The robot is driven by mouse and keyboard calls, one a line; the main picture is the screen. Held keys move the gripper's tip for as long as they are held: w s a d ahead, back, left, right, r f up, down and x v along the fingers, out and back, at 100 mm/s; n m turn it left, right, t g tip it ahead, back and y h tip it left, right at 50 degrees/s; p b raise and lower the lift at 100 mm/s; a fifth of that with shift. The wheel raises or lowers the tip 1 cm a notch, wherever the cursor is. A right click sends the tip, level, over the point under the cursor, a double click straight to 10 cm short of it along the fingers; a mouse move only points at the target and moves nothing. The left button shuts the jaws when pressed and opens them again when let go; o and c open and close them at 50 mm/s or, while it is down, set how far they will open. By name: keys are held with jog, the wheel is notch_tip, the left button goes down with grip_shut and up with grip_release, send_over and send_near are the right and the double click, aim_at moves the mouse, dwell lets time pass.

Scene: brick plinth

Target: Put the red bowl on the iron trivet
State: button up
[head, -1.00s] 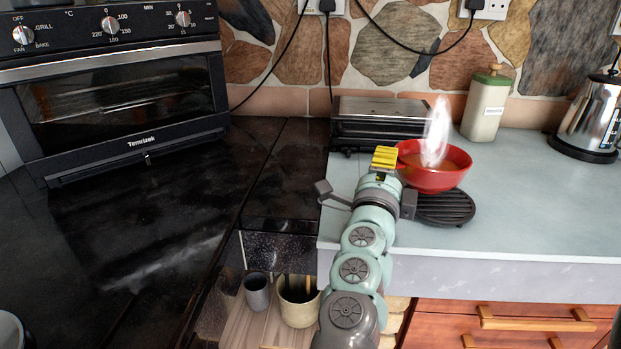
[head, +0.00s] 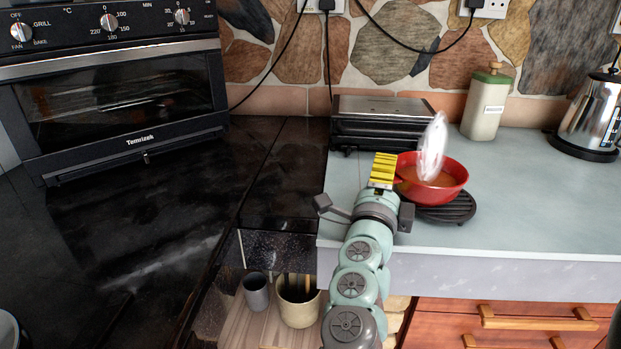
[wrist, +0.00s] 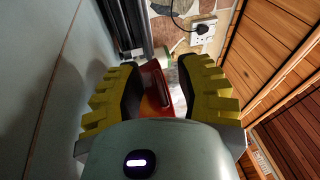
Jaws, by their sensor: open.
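The red bowl (head: 446,189) holds orange-brown liquid and appears upright over the back-left part of the dark, ribbed iron trivet (head: 460,212). Its base looks to rest on the trivet, though the contact is hidden. The trivet's front and right edges show. My gripper (head: 384,170) is at the bowl's left side. In the wrist view my gripper (wrist: 160,95) is open, its yellow fingers apart on both sides of the bowl's red edge or handle (wrist: 154,88). I cannot tell whether a finger touches it.
A pale, steam-like shape (head: 433,147) stands over the bowl. A black grill (head: 378,124) is behind my gripper. A bottle (head: 484,107) and a kettle (head: 590,117) stand farther back right. The grey counter (head: 540,215) is clear to the right.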

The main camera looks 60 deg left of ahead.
jog(key=shift+s, duration=0.15)
jog(key=v, duration=1.2)
jog(key=shift+p, duration=0.3)
